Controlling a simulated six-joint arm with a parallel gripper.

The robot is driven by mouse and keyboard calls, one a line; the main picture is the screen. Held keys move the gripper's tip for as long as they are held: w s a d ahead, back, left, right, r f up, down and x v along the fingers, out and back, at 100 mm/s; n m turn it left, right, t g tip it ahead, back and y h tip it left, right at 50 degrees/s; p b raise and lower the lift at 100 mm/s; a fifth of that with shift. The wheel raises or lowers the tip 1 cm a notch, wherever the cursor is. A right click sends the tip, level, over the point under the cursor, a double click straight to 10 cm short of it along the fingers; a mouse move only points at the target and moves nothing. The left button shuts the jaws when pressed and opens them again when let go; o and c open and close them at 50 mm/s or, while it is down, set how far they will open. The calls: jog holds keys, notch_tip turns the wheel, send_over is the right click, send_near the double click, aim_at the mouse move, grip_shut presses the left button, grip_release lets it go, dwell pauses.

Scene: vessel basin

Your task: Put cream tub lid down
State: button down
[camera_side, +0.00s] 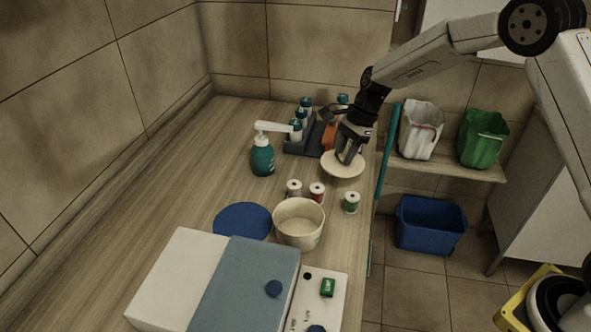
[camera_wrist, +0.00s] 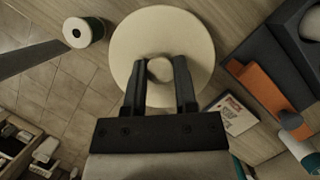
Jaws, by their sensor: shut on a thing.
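The cream tub lid (camera_side: 343,166) is a round cream disc with a knob. My gripper (camera_side: 348,157) is shut on its knob and holds it near the right edge of the counter. In the wrist view the lid (camera_wrist: 133,45) fills the top middle, with the fingers of my gripper (camera_wrist: 160,68) on both sides of the knob. The cream tub (camera_side: 299,223) stands open on the counter, nearer the camera than the lid. I cannot tell how high the lid is above the counter.
Thread spools (camera_side: 317,193) stand between lid and tub. A blue disc (camera_side: 242,221) lies left of the tub. A teal pump bottle (camera_side: 262,157) and a dark rack (camera_side: 302,143) are behind. A blue-and-white box (camera_side: 243,285) is in front. The left counter is clear.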

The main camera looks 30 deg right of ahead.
aim_at(339, 164)
jog(key=shift+w+f, duration=0.55)
jog(key=shift+f, duration=0.05)
jog(key=shift+w+f, duration=0.2)
jog(key=shift+f, duration=1.65)
jog(key=shift+f, duration=0.15)
jog(key=shift+c, duration=2)
grip_release()
jog(key=shift+r, duration=0.2)
jog(key=v, duration=1.2)
